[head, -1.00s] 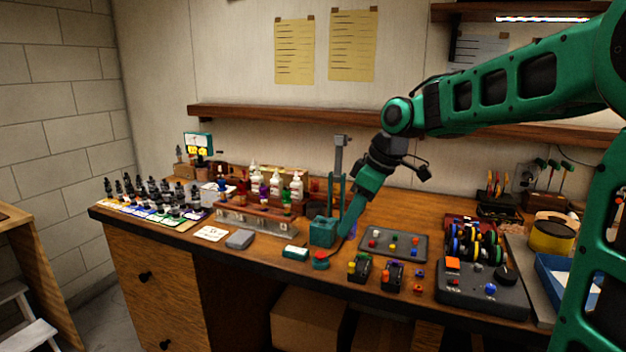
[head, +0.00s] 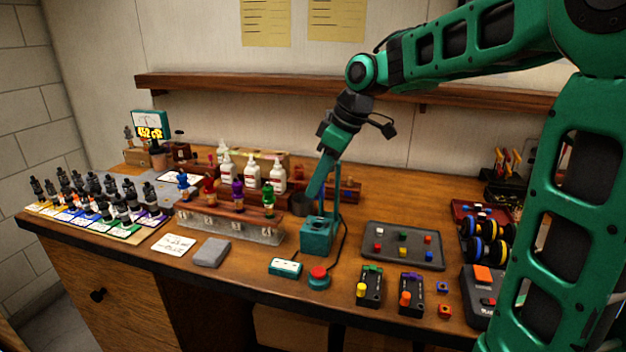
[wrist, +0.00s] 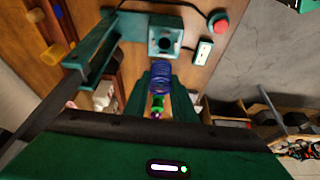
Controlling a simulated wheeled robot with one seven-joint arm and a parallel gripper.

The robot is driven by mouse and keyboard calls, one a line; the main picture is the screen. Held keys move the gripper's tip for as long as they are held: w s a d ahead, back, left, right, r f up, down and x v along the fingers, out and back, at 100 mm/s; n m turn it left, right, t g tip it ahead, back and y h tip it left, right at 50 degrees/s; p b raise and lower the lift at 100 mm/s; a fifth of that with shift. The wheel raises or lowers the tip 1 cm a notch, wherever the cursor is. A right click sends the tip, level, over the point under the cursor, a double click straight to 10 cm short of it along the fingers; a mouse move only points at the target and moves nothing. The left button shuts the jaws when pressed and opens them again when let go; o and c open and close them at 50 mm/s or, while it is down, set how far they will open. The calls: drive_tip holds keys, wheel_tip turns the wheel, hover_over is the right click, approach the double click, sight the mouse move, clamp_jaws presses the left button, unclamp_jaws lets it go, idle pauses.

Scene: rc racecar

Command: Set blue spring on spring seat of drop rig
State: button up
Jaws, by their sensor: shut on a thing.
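My gripper (wrist: 160,92) is shut on the blue spring (wrist: 158,79), which shows between the two green fingers in the wrist view. The teal drop rig (head: 318,237) stands on the bench below my gripper (head: 314,196) in the head view. In the wrist view, the rig's block (wrist: 165,27) lies just beyond the spring, with a pale square top and a dark round centre. The spring appears apart from the block; the height gap is unclear. In the head view the spring cannot be made out. The rig's upright post stands beside my gripper.
A red button (head: 319,274) and a small teal-and-white box (head: 285,267) stand in front of the rig. A rack of colored shocks (head: 232,226) is left of it. A dark tray (head: 402,246) is right. A dark cup (head: 301,205) stands behind the rig.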

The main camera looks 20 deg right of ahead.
sight(318, 194)
drive_tip(key=shift+s+f, duration=0.1)
drive_tip(key=shift+f, duration=1.55)
drive_tip(key=shift+r, duration=0.1)
drive_tip(key=shift+f, duration=2.05)
drive_tip(key=o, duration=1.1)
